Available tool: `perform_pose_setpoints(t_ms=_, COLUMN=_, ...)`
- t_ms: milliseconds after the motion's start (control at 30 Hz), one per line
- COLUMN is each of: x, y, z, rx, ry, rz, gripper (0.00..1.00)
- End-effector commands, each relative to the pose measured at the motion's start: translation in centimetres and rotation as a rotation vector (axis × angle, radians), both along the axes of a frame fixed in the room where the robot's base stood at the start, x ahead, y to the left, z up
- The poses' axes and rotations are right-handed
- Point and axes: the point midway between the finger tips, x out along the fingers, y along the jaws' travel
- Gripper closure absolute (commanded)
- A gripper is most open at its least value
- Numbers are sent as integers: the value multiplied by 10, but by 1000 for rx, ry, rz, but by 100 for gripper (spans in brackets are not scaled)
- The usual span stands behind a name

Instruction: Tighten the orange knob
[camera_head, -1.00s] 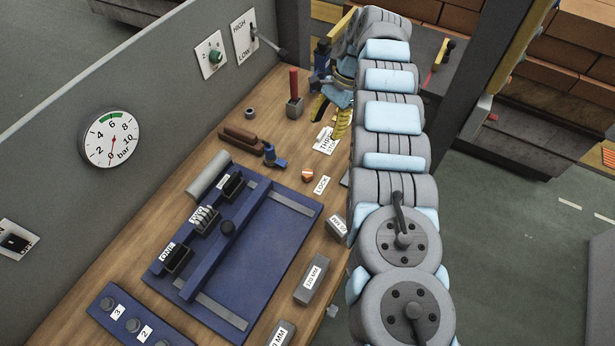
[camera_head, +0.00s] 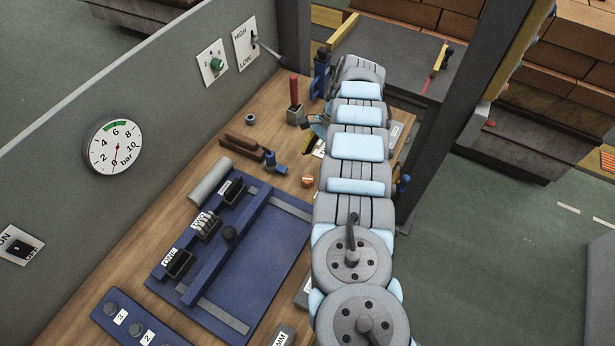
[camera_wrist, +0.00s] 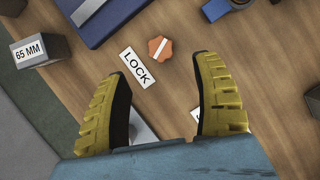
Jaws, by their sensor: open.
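The orange knob (camera_wrist: 160,48) has a lobed rim and a white bar across its top. It stands on the wooden bench beside the LOCK label (camera_wrist: 137,67). In the wrist view it lies beyond my open fingers, a little above the gap between their tips. My gripper (camera_wrist: 158,72) is open and empty, with yellow ribbed fingers on both sides. In the head view the knob (camera_head: 308,181) shows just left of my arm, and the arm hides most of my gripper. The LOCK label is hidden there.
The blue fixture plate (camera_head: 262,262) fills the bench to the left of my arm. A 65 MM block (camera_wrist: 38,50) stands at the left in the wrist view. Bare wood surrounds the knob's right side.

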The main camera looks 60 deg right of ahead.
Motion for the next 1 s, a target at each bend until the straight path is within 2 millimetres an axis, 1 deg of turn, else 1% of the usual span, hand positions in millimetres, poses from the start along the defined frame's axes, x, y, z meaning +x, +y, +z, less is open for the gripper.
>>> perform_pose_setpoints(t_ms=33, x=1, y=5, z=-9, rx=4, ry=3, rz=2, gripper=34)
perform_pose_setpoints(t_ms=200, x=6, y=14, z=-37, rx=1, ry=2, rz=1, gripper=34)
perform_pose_setpoints(t_ms=400, x=11, y=24, z=-64, rx=0, ry=3, rz=1, gripper=34)
perform_pose_setpoints(t_ms=500, x=13, y=27, z=-72, rx=0, ry=2, rz=2, gripper=34)
perform_pose_setpoints(t_ms=700, x=15, y=29, z=-78, rx=-2, ry=0, rz=1, gripper=34)
perform_pose_setpoints(t_ms=933, x=14, y=29, z=-78, rx=-1, ry=0, rz=0, gripper=34)
perform_pose_setpoints(t_ms=967, x=15, y=29, z=-78, rx=-1, ry=0, rz=1, gripper=40)
perform_pose_setpoints(t_ms=1000, x=14, y=29, z=-78, rx=-1, ry=0, rz=0, gripper=52)
